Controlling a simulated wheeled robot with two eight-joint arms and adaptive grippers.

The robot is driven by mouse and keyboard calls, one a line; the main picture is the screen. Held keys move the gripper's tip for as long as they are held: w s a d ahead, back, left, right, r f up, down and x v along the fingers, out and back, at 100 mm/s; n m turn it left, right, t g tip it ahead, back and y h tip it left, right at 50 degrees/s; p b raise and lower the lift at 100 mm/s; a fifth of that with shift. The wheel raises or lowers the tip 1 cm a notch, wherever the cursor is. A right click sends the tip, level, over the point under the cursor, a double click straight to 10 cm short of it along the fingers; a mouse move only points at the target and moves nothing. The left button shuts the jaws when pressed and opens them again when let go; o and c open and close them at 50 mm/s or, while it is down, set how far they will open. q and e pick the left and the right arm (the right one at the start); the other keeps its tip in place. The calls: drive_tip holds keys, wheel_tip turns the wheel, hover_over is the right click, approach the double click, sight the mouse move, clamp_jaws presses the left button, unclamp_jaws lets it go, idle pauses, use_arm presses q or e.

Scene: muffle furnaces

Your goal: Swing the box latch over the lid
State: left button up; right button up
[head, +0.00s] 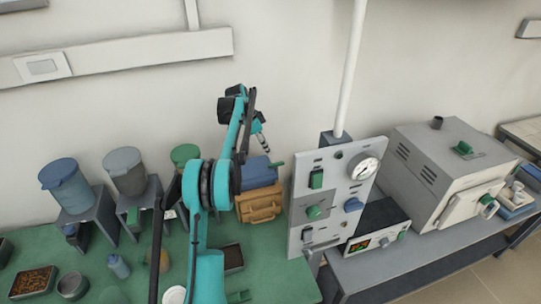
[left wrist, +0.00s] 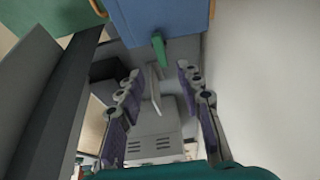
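The box (head: 260,204) has a tan-orange body and a blue lid (head: 254,170). It stands on the green bench beside the upright control panel. A green latch (head: 276,164) sticks out from the lid's right side. In the left wrist view the blue lid (left wrist: 165,14) is at the top, and the green latch (left wrist: 159,51) points down from it. My left gripper (head: 264,145) is above and behind the box. It also shows in the left wrist view (left wrist: 159,72), with its fingers apart and nothing between them; the latch appears just beyond the tips. My right gripper is not in view.
A grey control panel (head: 330,196) with a gauge stands close to the box's right. A grey furnace (head: 449,170) stands further right. Lidded buckets (head: 69,189) on stands are at the left. A dark tray (head: 232,259) lies in front of the box. The wall is close behind.

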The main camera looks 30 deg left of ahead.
use_arm(q)
drive_tip(key=v, duration=0.2)
drive_tip(key=shift+s+a+r, duration=0.1)
drive_tip(key=shift+r, duration=0.3)
drive_tip(key=shift+f, duration=0.1)
idle(0.4)
